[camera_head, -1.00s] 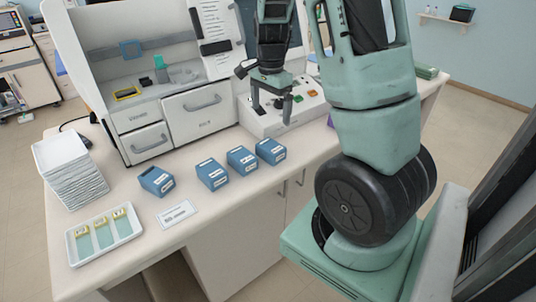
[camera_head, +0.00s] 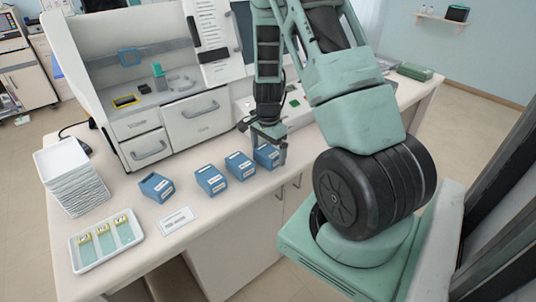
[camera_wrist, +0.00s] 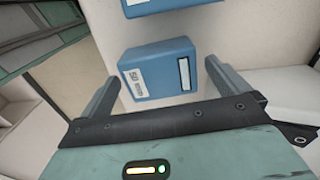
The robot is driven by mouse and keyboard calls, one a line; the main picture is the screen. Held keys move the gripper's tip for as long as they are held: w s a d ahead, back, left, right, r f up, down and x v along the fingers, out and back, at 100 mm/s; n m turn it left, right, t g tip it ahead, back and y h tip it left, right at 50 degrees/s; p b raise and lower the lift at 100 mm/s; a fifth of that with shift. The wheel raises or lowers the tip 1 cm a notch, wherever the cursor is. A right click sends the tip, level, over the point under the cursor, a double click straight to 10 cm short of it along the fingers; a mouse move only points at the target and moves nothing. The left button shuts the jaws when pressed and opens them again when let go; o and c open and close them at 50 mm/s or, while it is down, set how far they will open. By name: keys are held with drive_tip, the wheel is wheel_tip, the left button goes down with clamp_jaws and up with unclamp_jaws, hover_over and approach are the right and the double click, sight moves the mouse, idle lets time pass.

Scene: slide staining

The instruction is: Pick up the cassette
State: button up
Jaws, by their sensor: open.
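Several blue cassettes with white labels stand in a row on the white bench. My gripper (camera_head: 270,150) points down at the rightmost cassette (camera_head: 264,156) and partly hides it. In the wrist view, one blue cassette (camera_wrist: 157,70) appears between my two open, empty fingers (camera_wrist: 163,78), with a gap on each side. I cannot tell how far below the fingertips it sits. Another cassette (camera_wrist: 165,5) is cut off at the top of that view. To the left in the head view are the other cassettes (camera_head: 240,166), (camera_head: 211,180) and (camera_head: 156,188).
A white tray with yellow-ended slides (camera_head: 106,240) and a stack of white trays (camera_head: 70,178) are at the left. A white label card (camera_head: 178,220) lies before the cassettes. A cabinet with drawers (camera_head: 198,118) stands behind them. The bench's front edge is close to the row.

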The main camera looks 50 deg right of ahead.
drive_tip(key=shift+f, duration=0.15)
drive_tip(key=c, duration=1.1)
drive_tip(key=shift+c, duration=0.2)
